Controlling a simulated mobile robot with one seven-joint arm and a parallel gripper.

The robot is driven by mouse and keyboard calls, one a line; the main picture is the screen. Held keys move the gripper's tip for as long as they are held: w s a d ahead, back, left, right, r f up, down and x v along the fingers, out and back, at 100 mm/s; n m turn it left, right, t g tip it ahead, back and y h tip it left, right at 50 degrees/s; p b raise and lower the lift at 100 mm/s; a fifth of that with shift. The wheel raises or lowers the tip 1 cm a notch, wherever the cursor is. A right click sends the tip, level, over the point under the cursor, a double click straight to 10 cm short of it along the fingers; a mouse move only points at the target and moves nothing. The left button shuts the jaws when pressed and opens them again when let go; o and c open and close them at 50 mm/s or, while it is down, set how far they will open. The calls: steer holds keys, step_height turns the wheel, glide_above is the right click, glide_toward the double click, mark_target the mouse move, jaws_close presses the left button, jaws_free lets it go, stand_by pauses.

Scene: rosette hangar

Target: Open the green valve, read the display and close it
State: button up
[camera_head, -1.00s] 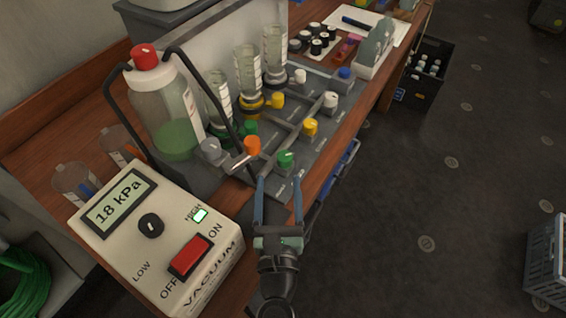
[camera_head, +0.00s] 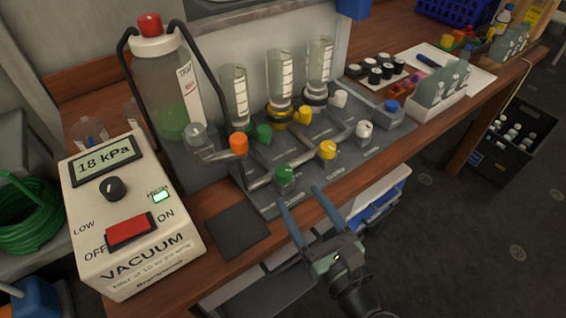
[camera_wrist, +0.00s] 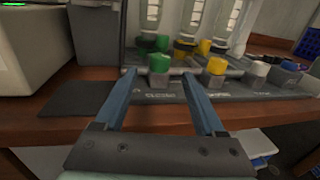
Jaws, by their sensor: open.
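A green valve knob (camera_head: 284,175) sits at the front edge of the grey manifold (camera_head: 345,163). A second green knob (camera_head: 262,135) is further back. In the wrist view the front green knob (camera_wrist: 159,63) lies just beyond and between the fingertips. My gripper (camera_head: 299,198) is open and empty, in front of the manifold and slightly right of the front green knob. It looks apart from the knob. The display (camera_head: 105,159) on the white vacuum unit (camera_head: 150,250) reads 18 kPa. The unit's red switch (camera_head: 131,232) and a lit green HIGH lamp (camera_head: 161,196) show.
Close around the green knobs are an orange knob (camera_head: 238,144), a yellow knob (camera_head: 327,149) and a white knob (camera_head: 364,129). A tall trap bottle (camera_head: 166,95) stands behind left. A dark pad (camera_head: 237,230) lies flat on the bench left of my gripper.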

mark_target(280, 168)
steer(key=x, duration=1.1)
steer(key=shift+f+b, duration=0.1)
steer(key=shift+b, duration=0.3)
jaws_close()
